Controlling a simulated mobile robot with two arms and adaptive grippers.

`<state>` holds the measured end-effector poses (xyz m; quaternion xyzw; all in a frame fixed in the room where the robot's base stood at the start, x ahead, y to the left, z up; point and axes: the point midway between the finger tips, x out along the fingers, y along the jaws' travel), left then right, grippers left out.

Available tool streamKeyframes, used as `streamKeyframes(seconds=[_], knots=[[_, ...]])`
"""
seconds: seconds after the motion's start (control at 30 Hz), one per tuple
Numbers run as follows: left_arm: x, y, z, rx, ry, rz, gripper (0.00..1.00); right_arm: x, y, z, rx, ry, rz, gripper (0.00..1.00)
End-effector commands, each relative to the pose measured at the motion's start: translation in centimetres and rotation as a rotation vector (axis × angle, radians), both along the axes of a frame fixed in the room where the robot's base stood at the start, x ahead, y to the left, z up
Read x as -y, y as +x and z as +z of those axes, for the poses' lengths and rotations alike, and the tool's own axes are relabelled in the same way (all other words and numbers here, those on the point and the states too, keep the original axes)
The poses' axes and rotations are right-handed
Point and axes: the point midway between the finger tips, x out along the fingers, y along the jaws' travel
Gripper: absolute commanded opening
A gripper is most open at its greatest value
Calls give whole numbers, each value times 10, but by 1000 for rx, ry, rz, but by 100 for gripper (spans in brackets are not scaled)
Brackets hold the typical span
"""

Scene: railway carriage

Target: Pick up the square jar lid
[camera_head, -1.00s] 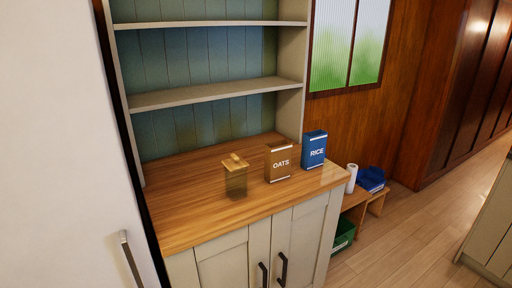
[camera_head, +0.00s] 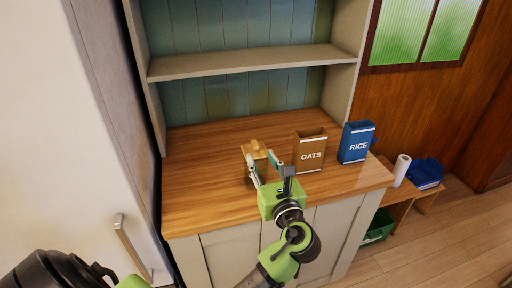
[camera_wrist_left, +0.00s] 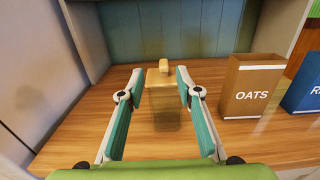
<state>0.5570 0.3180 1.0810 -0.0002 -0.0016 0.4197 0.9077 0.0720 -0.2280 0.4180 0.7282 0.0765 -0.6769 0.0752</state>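The square jar (camera_head: 249,172) is see-through brown and stands upright on the wooden counter. Its square wooden lid (camera_head: 254,149), with a small knob on top, sits on the jar. The lid (camera_wrist_left: 158,78) and the jar body (camera_wrist_left: 165,110) also show in the left wrist view. My left gripper (camera_head: 261,157) is open, just in front of the jar. In the wrist view its two fingers (camera_wrist_left: 160,74) point at the lid, one on each side, with gaps between. Nothing is held. My right gripper is not in view.
A brown OATS box (camera_head: 310,153) stands close to the right of the jar, with a blue RICE box (camera_head: 356,144) beyond it. A shelf (camera_head: 240,62) hangs above the counter's back. The counter (camera_head: 195,190) is bare left of the jar.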

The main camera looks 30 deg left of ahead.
Motion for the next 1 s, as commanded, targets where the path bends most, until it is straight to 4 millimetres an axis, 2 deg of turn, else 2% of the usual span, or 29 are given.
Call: streamKeyframes(seconds=[0.07, 0.17, 0.33, 0.43, 0.63, 0.9, 0.93, 1.0], knots=[[-10, 9, 2, 1, 2, 0, 32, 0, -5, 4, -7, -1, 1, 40], [-17, 15, 0, -1, 1, -1, 32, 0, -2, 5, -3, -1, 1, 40], [-26, 23, 0, 0, 0, -1, 32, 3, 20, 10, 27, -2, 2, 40], [-37, 33, -2, -2, 1, 0, 32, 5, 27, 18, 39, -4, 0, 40], [-56, 50, -6, -1, 1, -2, 32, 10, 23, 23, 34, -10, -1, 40], [-59, 53, -8, -1, -3, -2, 32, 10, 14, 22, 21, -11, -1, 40], [-58, 53, -8, -1, -3, -2, 29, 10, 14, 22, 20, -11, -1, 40], [-58, 53, -8, -1, -2, -2, 11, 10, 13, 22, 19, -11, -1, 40]])
